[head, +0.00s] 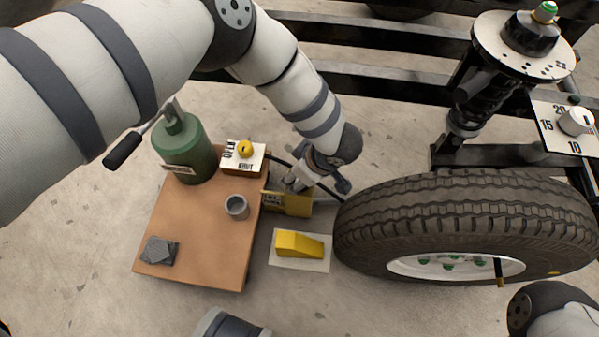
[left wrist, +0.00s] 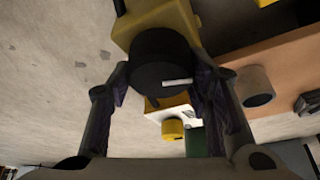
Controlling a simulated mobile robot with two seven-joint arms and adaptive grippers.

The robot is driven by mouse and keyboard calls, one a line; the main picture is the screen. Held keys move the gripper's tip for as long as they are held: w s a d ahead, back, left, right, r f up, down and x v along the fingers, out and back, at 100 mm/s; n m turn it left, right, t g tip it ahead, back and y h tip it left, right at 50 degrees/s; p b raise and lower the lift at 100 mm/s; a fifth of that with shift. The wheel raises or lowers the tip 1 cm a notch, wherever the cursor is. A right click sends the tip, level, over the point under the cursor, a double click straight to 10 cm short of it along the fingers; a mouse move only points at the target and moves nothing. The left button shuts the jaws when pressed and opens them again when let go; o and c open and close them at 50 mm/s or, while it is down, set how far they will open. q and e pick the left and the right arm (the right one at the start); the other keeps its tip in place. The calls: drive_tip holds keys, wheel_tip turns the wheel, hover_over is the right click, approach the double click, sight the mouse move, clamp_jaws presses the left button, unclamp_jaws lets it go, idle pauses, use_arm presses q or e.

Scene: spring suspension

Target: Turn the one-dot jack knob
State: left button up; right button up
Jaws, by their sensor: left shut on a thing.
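My left gripper (head: 299,182) reaches down over the yellow jack (head: 296,204), between the wooden table and the tyre. In the left wrist view its two fingers (left wrist: 164,80) are shut on a round black knob (left wrist: 160,55) with a white line mark. The knob sits on the yellow jack body (left wrist: 150,22). I cannot make out a dot on the knob. In the head view the gripper hides the knob.
The table (head: 187,235) holds a green bottle (head: 186,150), a yellow valve knob (head: 245,149) on a white box, a grey cup (head: 236,207) and dark pads (head: 159,251). A yellow wedge (head: 298,245) lies below the jack. The tyre (head: 470,220) stands close at right.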

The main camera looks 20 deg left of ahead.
use_arm(q)
drive_tip(key=shift+s+n+g+b, duration=0.1)
drive_tip(key=shift+n+g+b, duration=0.45)
drive_tip(key=shift+n, duration=1.15)
drive_tip(key=shift+n+g, duration=0.25)
drive_tip(key=shift+n, duration=0.05)
drive_tip(key=o, duration=1.1)
drive_tip(key=shift+o, duration=0.2)
drive_tip(key=v, duration=1.2)
